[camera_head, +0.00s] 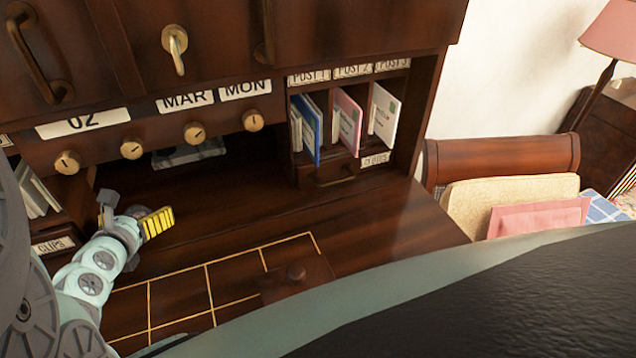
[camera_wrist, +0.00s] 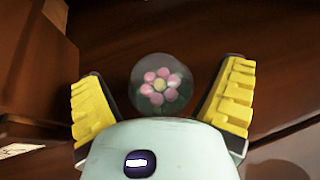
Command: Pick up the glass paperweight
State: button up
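The glass paperweight (camera_wrist: 161,84) is a clear ball with a pink flower inside. It shows in the wrist view, ahead of and between the two yellow finger pads of my gripper (camera_wrist: 162,98). The pads are spread wide and a gap shows on each side of the ball, so my gripper is open. The lower edge of the ball is hidden by the palm. In the head view my gripper (camera_head: 140,222) is at the left of the desk, in front of the dark recess. I cannot make out the paperweight there.
The desk top (camera_head: 385,230) is mostly clear, with a gold-lined grid and a dark knobbed block (camera_head: 297,280) near its front. A compartment labelled CLIPS (camera_head: 55,245) stands close to my arm at left. Post slots with envelopes (camera_head: 350,115) are at right.

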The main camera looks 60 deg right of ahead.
jog(key=c, duration=1.2)
jog(key=shift+c, duration=0.2)
jog(key=shift+r, duration=0.15)
